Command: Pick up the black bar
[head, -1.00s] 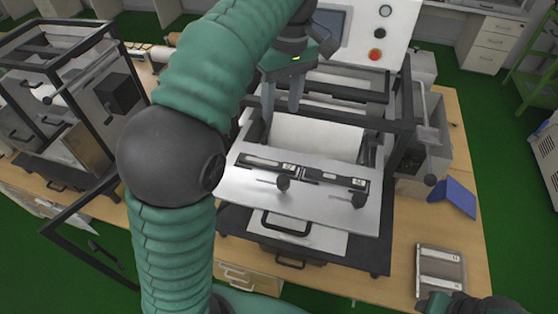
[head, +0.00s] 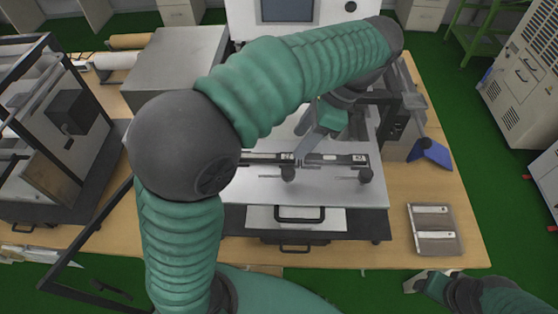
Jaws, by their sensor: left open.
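Two black bars with small white labels lie end to end across the silver plate of the machine. The left black bar (head: 268,158) is partly in view, and the right black bar (head: 338,159) ends near a black knob. My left gripper (head: 301,158) is open, with its fingers pointing down at the place where the bars meet. I cannot tell whether the fingers touch a bar. My forearm hides part of the machine behind. My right gripper (head: 412,284) is low at the bottom right, away from the bars, and its jaws are unclear.
Two black knobs stand on the silver plate (head: 255,190), with a black handle (head: 299,214) below. A grey tray with two white strips (head: 432,229) and a blue object (head: 431,152) lie on the wooden table (head: 395,245) at right. A framed machine (head: 70,120) stands at left.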

